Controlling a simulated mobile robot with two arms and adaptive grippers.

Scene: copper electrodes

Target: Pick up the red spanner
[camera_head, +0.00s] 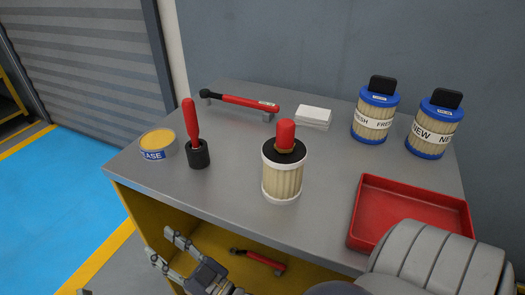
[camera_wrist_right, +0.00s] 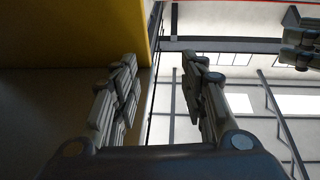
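A second red tool with a dark end (camera_head: 262,262) lies on the shelf below the tabletop, so two things could be the red spanner. My right gripper (camera_head: 162,245) is in front of the cabinet's lower left, below the tabletop edge and left of the shelf tool. In the right wrist view its two fingers (camera_wrist_right: 158,92) are apart with nothing between them. A grey jointed part, possibly my left gripper (camera_wrist_right: 298,42), shows at that view's right edge.
The cabinet is yellow.

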